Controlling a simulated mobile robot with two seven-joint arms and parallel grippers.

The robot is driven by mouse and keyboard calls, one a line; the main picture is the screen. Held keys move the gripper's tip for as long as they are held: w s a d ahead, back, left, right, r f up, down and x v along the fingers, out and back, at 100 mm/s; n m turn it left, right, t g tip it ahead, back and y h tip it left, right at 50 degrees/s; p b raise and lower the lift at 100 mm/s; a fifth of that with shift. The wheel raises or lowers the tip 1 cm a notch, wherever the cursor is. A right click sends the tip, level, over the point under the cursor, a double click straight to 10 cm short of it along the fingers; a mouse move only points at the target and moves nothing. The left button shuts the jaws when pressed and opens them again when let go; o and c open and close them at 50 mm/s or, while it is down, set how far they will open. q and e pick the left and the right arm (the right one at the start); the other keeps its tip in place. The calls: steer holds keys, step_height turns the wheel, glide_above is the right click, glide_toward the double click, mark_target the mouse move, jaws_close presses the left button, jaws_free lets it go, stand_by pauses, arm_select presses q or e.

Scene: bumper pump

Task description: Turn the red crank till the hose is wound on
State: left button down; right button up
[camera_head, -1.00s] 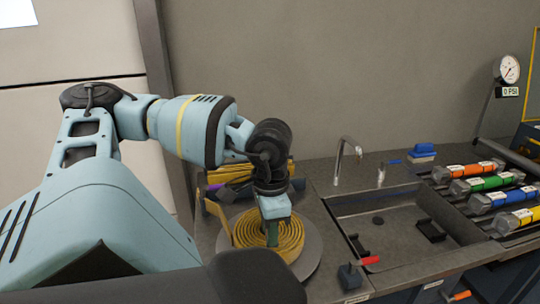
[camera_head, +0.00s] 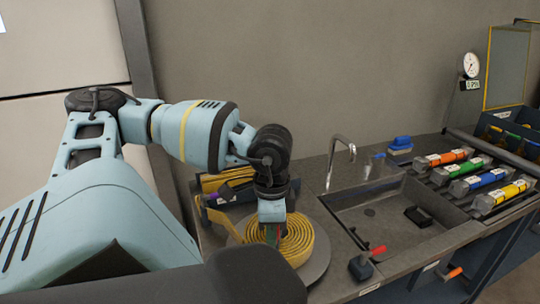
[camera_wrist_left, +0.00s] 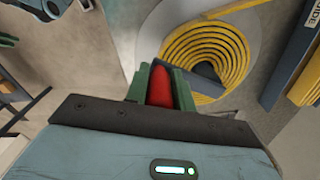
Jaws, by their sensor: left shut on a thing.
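A yellow hose lies in a flat coil (camera_head: 300,243) on a round grey disc (camera_head: 322,262) at the left end of the counter. The coil also shows in the left wrist view (camera_wrist_left: 238,48). My left gripper (camera_head: 272,236) points down over the left part of the coil. In the left wrist view, the green fingers of my left gripper (camera_wrist_left: 160,76) are shut on the red crank handle (camera_wrist_left: 160,88), beside the coil. The head view hides most of the handle behind the gripper. My right gripper is not in view.
A sink (camera_head: 370,222) with a tap (camera_head: 341,153) lies right of the disc. A red-handled lever (camera_head: 376,250) stands at its front edge. Several coloured cylinders (camera_head: 480,182) lie in a rack at right. A gauge (camera_head: 470,65) stands behind.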

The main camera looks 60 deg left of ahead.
arm_select(q)
steer(key=shift+a+r, duration=0.25)
stand_by(0.4)
steer(key=c, duration=1.3)
jaws_free()
steer(key=shift+c, duration=0.2)
steer(key=shift+o, duration=0.8)
steer(key=shift+f, duration=0.15)
steer(key=shift+s, duration=0.1)
step_height(320, 180, up, 6)
steer(key=shift+d+f+p, duration=0.1)
steer(key=shift+f+p, duration=0.1)
steer(key=shift+p, duration=0.25)
steer(key=shift+r, duration=1.1)
